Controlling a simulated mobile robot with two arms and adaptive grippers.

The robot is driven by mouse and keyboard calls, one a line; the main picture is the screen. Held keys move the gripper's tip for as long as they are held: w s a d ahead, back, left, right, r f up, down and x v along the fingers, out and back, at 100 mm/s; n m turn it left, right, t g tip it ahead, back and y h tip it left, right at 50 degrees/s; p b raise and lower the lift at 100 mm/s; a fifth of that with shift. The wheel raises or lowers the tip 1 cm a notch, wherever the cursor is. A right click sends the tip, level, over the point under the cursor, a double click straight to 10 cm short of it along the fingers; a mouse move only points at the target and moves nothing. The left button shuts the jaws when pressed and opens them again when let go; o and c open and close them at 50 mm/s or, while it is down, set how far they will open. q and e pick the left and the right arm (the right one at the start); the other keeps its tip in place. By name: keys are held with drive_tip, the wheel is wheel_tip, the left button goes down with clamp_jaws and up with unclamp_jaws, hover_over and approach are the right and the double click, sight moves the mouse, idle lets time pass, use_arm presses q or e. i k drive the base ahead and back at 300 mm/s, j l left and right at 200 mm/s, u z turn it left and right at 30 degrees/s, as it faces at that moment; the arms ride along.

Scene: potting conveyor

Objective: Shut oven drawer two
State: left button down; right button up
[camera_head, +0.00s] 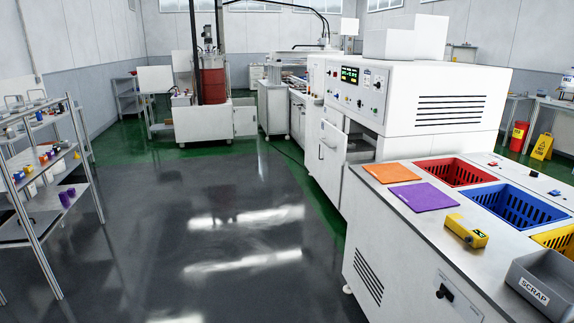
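The white oven (420,92) stands right of centre. A control panel with green displays (350,74) is on its angled left face. Below the panel, a white oven drawer (330,152) stands pulled out toward the aisle. Its front with a handle faces left, and a dark gap shows between it and the oven body. I cannot read a number on it, so I cannot tell which drawer it is. Neither of my grippers is in view.
A white counter holds red (455,172), blue (515,204) and yellow crates, an orange mat (387,173), a purple mat (424,196) and a grey scrap bin (545,284). A metal shelf rack (45,165) stands left. The dark floor (200,220) between is clear.

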sight(332, 140)
drive_tip(key=i, duration=2)
drive_tip(key=i+z, duration=0.15)
drive_tip(key=i, duration=0.4)
drive_tip(key=i+j+z, duration=0.15)
drive_tip(key=i, duration=0.35)
drive_tip(key=i+j+z, duration=0.1)
drive_tip(key=i, duration=0.45)
